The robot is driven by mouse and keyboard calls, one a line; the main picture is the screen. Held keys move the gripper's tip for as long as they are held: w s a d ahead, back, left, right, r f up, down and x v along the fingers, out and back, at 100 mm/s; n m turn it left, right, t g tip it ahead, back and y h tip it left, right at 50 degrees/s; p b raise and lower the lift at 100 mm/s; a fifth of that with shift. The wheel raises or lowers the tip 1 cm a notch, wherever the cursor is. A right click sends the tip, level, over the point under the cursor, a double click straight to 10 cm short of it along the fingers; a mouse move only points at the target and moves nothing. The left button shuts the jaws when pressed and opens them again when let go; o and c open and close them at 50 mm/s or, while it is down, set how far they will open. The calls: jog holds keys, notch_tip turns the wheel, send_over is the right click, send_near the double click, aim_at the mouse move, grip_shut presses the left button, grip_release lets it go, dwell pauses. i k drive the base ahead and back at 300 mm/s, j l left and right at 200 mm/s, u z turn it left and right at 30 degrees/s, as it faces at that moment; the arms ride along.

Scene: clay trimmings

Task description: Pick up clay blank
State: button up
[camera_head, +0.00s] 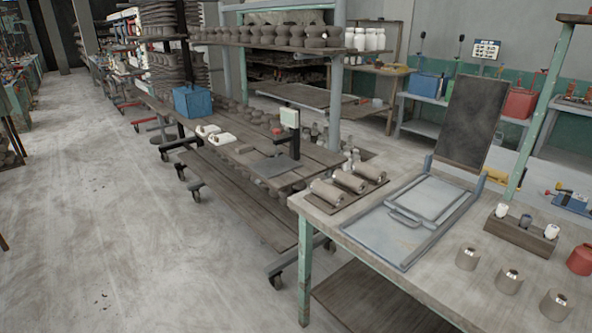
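I cannot tell for certain which thing is the clay blank. Three grey-brown clay-like cylinders (351,181) lie side by side on a thin dark board (318,206) at the left end of the near worktable. Three short grey cylinders with bright spots on top, one of them in the middle (509,282), stand apart from each other at the table's right front. My gripper is not in view, so its state and its place relative to them do not show.
The near worktable (345,229) carries a grey metal frame with a raised dark panel (470,121), a wooden holder (520,234) with small bottles, and a red container (580,260). A wheeled bench (240,160) and loaded shelves stand behind. The floor (120,230) at left is clear.

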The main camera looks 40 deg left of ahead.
aim_at(359, 186)
jog(key=i+j+u, duration=0.15)
jog(key=j, duration=0.3)
jog(key=i+j+u, duration=0.15)
jog(key=j, duration=0.3)
jog(key=i+j+u, duration=0.15)
jog(key=j, duration=0.3)
jog(key=i+j+u, duration=0.15)
jog(key=j, duration=0.25)
jog(key=i+j+u, duration=0.15)
jog(key=i+j, duration=0.1)
jog(key=j, duration=0.1)
